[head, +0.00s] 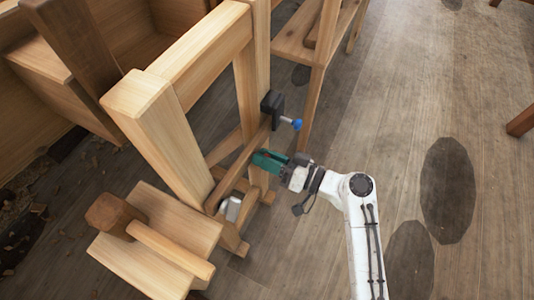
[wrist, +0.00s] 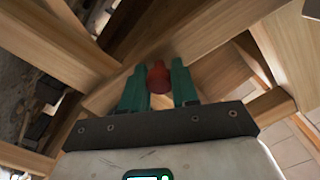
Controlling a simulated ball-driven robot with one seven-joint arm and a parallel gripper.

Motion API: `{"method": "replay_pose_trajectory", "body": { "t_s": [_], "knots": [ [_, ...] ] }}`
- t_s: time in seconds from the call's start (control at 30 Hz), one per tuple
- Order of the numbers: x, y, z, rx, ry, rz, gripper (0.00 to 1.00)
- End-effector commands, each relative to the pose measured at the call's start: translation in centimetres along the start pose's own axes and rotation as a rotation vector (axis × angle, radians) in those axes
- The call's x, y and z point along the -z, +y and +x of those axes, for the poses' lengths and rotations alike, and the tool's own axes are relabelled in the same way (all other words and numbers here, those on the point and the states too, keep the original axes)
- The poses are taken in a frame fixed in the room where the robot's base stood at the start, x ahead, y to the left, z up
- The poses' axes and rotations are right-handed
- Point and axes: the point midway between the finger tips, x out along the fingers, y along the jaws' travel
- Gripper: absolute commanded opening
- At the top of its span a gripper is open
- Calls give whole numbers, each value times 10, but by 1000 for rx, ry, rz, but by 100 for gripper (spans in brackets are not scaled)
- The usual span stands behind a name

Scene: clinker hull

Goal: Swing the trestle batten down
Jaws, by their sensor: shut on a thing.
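The wooden trestle (head: 165,130) has two stout uprights and a top rail in the head view. A slim wooden batten (head: 239,166) slants across its lower part, its upper right end near a black clamp (head: 271,104) with a blue knob. My gripper (head: 262,160) with green fingers reaches the batten from the right. In the wrist view, my gripper (wrist: 159,88) is shut on a red knob (wrist: 158,76), one finger on each side, in front of a slanting wooden bar (wrist: 200,40) that seems to be the batten. The knob is hidden in the head view.
A silver object (head: 230,208) sits low by the trestle. A wooden block stand (head: 150,260) is at lower left, and a wooden bench (head: 300,35) stands behind. The plank floor (head: 400,110) at right is mostly clear, with dark round patches.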

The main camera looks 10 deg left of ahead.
Motion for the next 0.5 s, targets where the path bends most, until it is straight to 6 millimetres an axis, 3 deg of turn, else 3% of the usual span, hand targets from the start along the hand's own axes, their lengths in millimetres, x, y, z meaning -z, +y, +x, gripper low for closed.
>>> {"method": "replay_pose_trajectory", "body": {
  "t_s": [0.5],
  "knots": [
    [-71, 19, -1, -4, 1, 480, 0]
  ]
}}
